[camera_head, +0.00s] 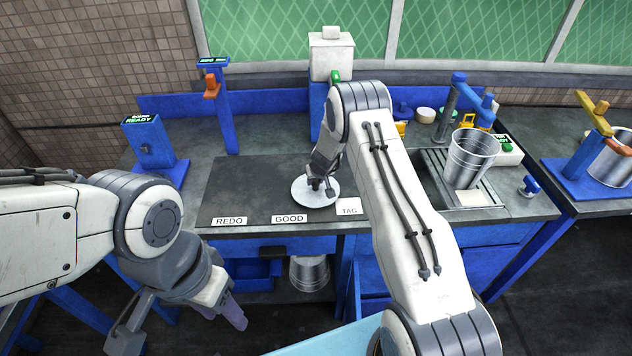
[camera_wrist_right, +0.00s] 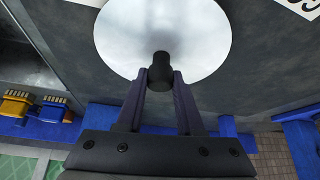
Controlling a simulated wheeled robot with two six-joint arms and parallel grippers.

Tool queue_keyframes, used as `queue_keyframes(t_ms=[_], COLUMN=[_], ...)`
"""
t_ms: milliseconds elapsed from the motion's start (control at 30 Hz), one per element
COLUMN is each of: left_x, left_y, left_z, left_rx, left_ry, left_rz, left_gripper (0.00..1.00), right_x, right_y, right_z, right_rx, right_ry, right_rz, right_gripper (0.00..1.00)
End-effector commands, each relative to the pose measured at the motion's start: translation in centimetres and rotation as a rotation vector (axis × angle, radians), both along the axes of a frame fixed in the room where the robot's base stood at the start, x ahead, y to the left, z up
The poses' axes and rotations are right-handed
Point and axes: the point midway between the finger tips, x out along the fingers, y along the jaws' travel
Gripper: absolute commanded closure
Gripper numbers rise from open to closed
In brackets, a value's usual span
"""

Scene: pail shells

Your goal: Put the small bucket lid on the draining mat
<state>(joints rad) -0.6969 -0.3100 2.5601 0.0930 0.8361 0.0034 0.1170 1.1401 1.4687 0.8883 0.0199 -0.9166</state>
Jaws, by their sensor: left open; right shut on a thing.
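The bucket lid (camera_head: 306,196) is a round, pale metal disc with a dark knob, over the dark work surface near the GOOD and TAG labels. My right gripper (camera_head: 319,183) is shut on its knob from above. In the right wrist view the lid (camera_wrist_right: 160,25) fills the top middle, with the knob between my fingers (camera_wrist_right: 162,80). I cannot tell whether the lid touches the surface. The ribbed grey draining mat (camera_head: 434,160) lies on the bench to the right, partly hidden by my right arm. My left gripper (camera_head: 182,326) is open and empty, in front of the bench.
A metal bucket (camera_head: 470,158) stands at the draining area, near a white pad (camera_head: 473,198) and a blue tap (camera_head: 475,97). A blue READY stand (camera_head: 150,145) and a blue post (camera_head: 226,110) stand at left. The dark surface (camera_head: 245,180) left of the lid is clear.

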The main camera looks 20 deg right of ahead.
Motion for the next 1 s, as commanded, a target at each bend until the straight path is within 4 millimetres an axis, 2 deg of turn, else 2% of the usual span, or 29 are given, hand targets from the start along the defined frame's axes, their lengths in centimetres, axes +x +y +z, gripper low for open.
queue_keyframes(t_ms=[133, 167, 200, 233, 633, 667, 867, 1000], left_x=[0.0, 0.0, 0.0, 0.0, 0.0, 0.0, 0.0, 0.0], left_y=[0.0, 0.0, 0.0, 0.0, 0.0, 0.0, 0.0, 0.0], left_z=[-0.5, -0.3, -0.3, -0.3, 0.3, -0.2, -1.7, -1.6], left_rx=[0.0, 0.0, 0.0, 0.0, 0.0, -0.001, 0.0, 0.0], left_ry=[0.0, 0.0, 0.0, 0.0, 0.0, -0.001, 0.0, 0.0], left_rz=[0.0, 0.0, 0.0, 0.0, 0.0, 0.0, -0.001, -0.001], left_gripper=[0.5, 0.5, 0.5, 0.5, 0.5, 0.5, 0.5, 0.5], right_x=[0.0, 0.0, 0.0, 0.0, 0.0, -0.1, -1.5, -3.1], right_y=[0.0, 0.0, 0.0, 0.0, 0.0, 0.0, 0.2, 0.3], right_z=[-0.5, -0.3, -0.3, -0.3, 0.3, 0.3, 2.7, 5.7], right_rx=[0.0, 0.0, 0.0, 0.0, 0.0, 0.0, -0.001, 0.0], right_ry=[0.0, 0.0, 0.0, 0.0, 0.0, -0.001, -0.003, -0.003], right_rz=[0.0, 0.0, 0.0, 0.0, 0.0, 0.0, 0.001, 0.0], right_gripper=[1.0, 0.53, 0.37, 0.34, 0.34, 0.34, 0.34, 0.34])
